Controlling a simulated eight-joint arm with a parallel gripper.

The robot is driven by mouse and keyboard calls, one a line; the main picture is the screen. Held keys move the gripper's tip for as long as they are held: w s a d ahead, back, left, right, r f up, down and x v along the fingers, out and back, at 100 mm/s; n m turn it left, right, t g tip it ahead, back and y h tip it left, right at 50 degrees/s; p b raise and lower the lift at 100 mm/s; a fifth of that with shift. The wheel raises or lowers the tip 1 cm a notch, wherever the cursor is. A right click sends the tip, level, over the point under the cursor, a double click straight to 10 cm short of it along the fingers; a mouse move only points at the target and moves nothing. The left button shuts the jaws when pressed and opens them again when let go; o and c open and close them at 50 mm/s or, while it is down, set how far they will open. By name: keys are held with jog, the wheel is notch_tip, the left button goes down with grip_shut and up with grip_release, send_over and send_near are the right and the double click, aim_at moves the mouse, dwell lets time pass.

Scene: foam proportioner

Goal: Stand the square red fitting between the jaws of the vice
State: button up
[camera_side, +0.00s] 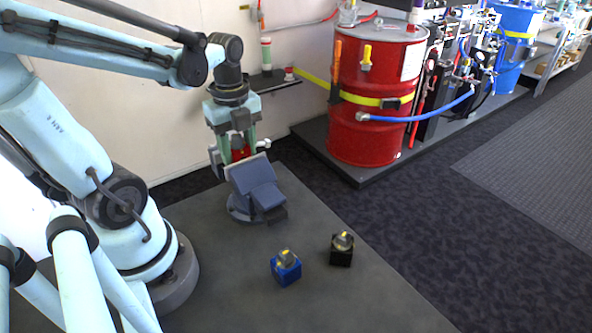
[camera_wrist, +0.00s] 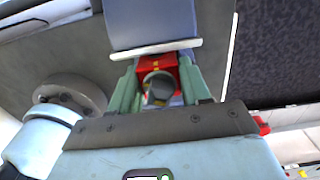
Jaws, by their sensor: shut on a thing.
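The square red fitting (camera_wrist: 160,71) is held between the two green fingers of my gripper (camera_wrist: 160,92); its round grey end faces the wrist camera. In the side view a little of the red fitting (camera_side: 240,154) shows between the fingers of my gripper (camera_side: 240,150), just behind and above the vice. The blue-grey vice (camera_side: 255,185) stands on the dark table, with its pale jaw edge near the fitting; the jaw edge (camera_wrist: 155,49) also shows in the wrist view. Whether the fitting is between the jaws is hidden by the vice body.
A blue fitting (camera_side: 286,268) and a black fitting (camera_side: 342,250) stand on the table (camera_side: 220,285) in front of the vice. A red drum (camera_side: 375,95) stands on a platform behind to the right. The table's front right is clear.

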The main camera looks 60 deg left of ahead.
dwell(0.3)
jog(key=o, duration=1.3)
jog(key=shift+r, duration=4)
